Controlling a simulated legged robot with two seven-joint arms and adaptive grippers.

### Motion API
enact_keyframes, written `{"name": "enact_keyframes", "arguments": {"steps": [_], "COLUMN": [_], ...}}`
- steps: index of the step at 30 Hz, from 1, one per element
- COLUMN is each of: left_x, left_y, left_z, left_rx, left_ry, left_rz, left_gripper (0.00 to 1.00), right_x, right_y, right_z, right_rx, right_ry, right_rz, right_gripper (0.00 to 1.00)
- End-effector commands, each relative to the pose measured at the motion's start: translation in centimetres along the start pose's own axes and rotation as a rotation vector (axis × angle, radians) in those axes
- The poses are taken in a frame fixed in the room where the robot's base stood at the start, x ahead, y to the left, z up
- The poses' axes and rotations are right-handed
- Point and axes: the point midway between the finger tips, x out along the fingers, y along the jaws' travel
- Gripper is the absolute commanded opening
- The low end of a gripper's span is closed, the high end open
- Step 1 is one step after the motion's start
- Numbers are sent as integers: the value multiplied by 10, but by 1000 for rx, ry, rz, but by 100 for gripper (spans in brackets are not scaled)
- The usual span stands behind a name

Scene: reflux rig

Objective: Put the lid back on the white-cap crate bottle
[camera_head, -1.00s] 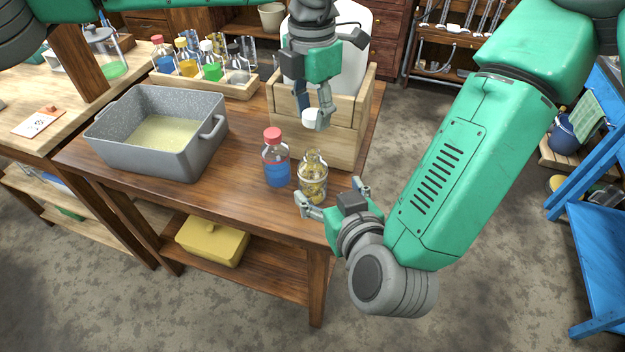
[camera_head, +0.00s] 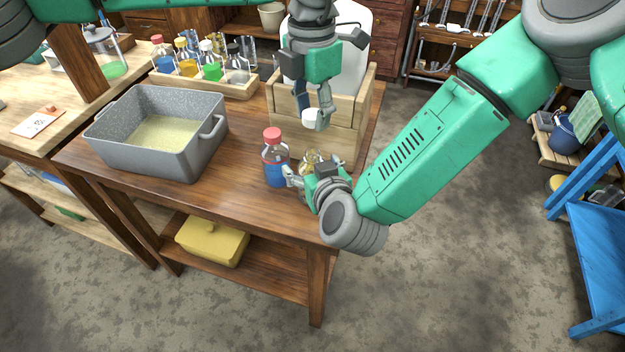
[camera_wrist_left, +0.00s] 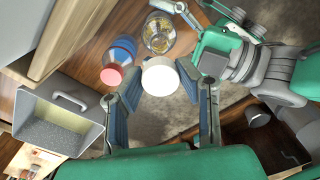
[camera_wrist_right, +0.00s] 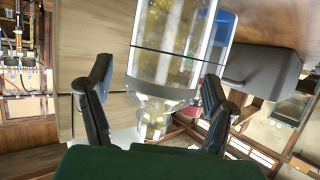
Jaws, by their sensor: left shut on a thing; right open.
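My left gripper (camera_head: 314,112) is shut on the white cap (camera_head: 311,120) and holds it in the air above the table, near the wooden crate. The cap also shows between the fingers in the left wrist view (camera_wrist_left: 160,76). The uncapped clear bottle with yellowish contents (camera_head: 312,158) stands upright on the table, below the cap and partly hidden by my right gripper. My right gripper (camera_head: 312,176) is open at the bottle's near side. In the right wrist view the bottle (camera_wrist_right: 178,45) appears between and beyond the spread fingers; contact cannot be told.
A red-capped blue bottle (camera_head: 274,160) stands close left of the clear bottle. The wooden crate (camera_head: 345,135) with a white container is behind. A grey tub (camera_head: 205,150) is at left, with a rack of bottles (camera_head: 240,91) behind it. The table's front edge is near.

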Motion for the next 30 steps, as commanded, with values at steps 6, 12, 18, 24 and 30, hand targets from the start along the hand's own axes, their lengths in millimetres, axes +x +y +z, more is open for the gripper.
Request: {"name": "enact_keyframes", "arguments": {"steps": [6, 12, 18, 24, 30], "left_x": [0, 2, 27, 49, 49], "left_y": [0, 0, 0, 0, 0], "left_z": [0, 0, -1, 0, 0], "left_rx": [0, 0, 0, 0, 0], "left_ry": [0, 1, 2, 0, -1], "left_rz": [0, 0, 1, 3, 3], "left_gripper": [20, 20, 20, 20, 20], "right_x": [0, 0, 0, 0, 0], "right_y": [0, 0, 0, 0, 0], "right_z": [0, 0, 0, 0, 0], "right_rx": [0, 0, 0, 0, 0], "right_ry": [0, 0, 0, 1, 1], "right_rz": [0, 0, 0, 0, 0], "right_gripper": [22, 0, 0, 0, 0]}}
